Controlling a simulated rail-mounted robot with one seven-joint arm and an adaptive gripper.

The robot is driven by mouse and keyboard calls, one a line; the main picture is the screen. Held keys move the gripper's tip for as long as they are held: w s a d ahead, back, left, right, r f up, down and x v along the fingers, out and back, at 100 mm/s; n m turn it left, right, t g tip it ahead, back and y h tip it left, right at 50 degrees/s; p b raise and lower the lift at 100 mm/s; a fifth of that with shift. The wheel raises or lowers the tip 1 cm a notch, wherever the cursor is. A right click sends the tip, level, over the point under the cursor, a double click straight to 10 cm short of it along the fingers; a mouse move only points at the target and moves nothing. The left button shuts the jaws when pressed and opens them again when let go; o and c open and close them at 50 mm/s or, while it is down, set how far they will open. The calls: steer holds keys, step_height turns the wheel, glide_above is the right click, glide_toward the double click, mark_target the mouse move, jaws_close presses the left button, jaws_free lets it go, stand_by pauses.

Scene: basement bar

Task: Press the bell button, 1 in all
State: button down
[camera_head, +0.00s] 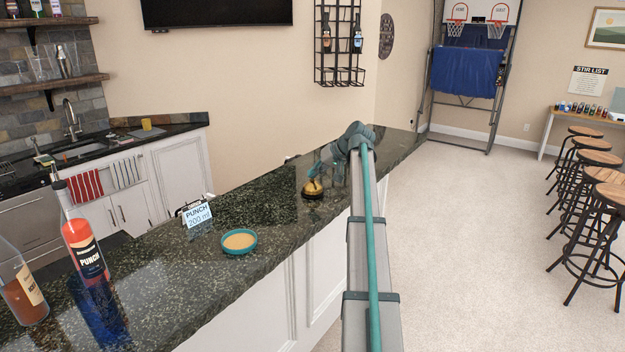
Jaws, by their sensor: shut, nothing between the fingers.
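The bell (312,189) is a small golden dome on a dark base, standing on the dark speckled bar counter (262,203). My gripper (314,174) is shut and empty, pointing down at the top of the bell. Its fingertips are at or just above the bell's button, which they hide. I cannot tell whether they touch it. My grey arm reaches along the right side of the counter and bends left over it.
A teal dish (239,242), a "PUNCH 200 ml" sign (197,214), a red punch bottle (86,248) and another bottle (22,289) stand on the counter left of the bell. Bar stools (593,200) are at the right. The counter just around the bell is clear.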

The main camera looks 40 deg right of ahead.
mark_target(314, 179)
stand_by(0.4)
steer(key=shift+r+p, duration=0.4)
steer(key=shift+r, duration=0.35)
steer(key=shift+r+p, duration=1.1)
steer(key=shift+r, duration=1.45)
